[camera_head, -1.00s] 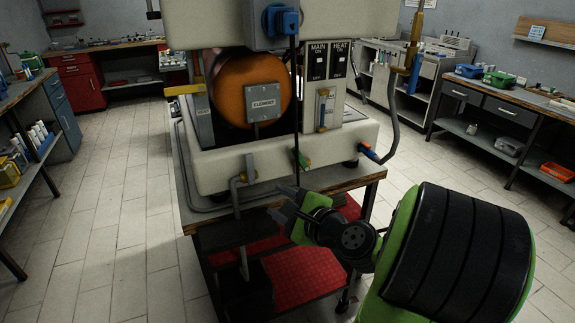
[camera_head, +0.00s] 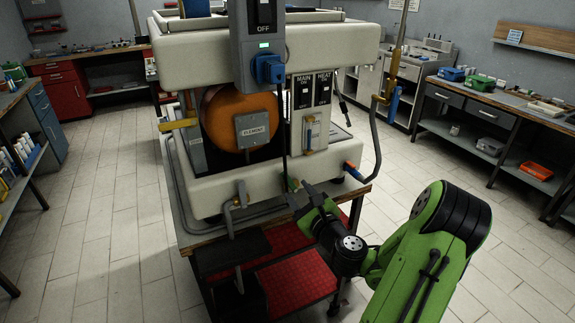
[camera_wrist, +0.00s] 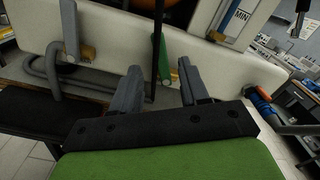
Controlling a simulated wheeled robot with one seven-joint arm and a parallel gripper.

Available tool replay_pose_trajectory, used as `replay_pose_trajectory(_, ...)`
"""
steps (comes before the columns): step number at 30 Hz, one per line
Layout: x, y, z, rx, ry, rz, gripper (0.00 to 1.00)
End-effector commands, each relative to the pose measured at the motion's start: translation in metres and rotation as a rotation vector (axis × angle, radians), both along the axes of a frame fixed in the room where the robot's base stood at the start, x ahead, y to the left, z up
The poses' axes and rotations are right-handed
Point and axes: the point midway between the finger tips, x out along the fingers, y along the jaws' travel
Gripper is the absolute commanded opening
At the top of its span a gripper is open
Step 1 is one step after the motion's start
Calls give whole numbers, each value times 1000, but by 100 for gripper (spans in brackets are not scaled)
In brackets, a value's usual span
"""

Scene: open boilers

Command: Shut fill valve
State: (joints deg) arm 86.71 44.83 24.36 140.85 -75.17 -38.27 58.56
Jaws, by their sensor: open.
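The boiler (camera_head: 320,165) stands on a wheeled cart, with several valve handles low on its front. I cannot read which one is the fill valve. A green lever (camera_head: 292,184) hangs at the middle front, and it also shows in the wrist view (camera_wrist: 161,58). A grey lever (camera_head: 242,191) is on the bent pipe at left, also in the wrist view (camera_wrist: 69,28). A blue lever (camera_head: 354,173) is at the right corner. My gripper (camera_head: 304,200) is open and empty, just in front of the green lever. In the wrist view the lever appears between the fingers (camera_wrist: 160,92), apart from them.
A dark cable (camera_head: 284,120) hangs down the boiler front close to the green lever. The cart top's wooden edge (camera_head: 215,245) runs below my gripper, above a red shelf (camera_head: 300,283). Workbenches line the walls; the tiled floor (camera_head: 100,240) is clear.

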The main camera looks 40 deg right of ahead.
Motion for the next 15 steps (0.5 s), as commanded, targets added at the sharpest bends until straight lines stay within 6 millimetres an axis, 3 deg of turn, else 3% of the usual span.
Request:
replay_pose_trajectory(3, 30, -8, 5, -8, -2, 3, 45)
replay_pose_trajectory(7, 55, -15, 4, -5, -2, 2, 45)
replay_pose_trajectory(15, 71, -22, 1, -2, -1, -1, 45)
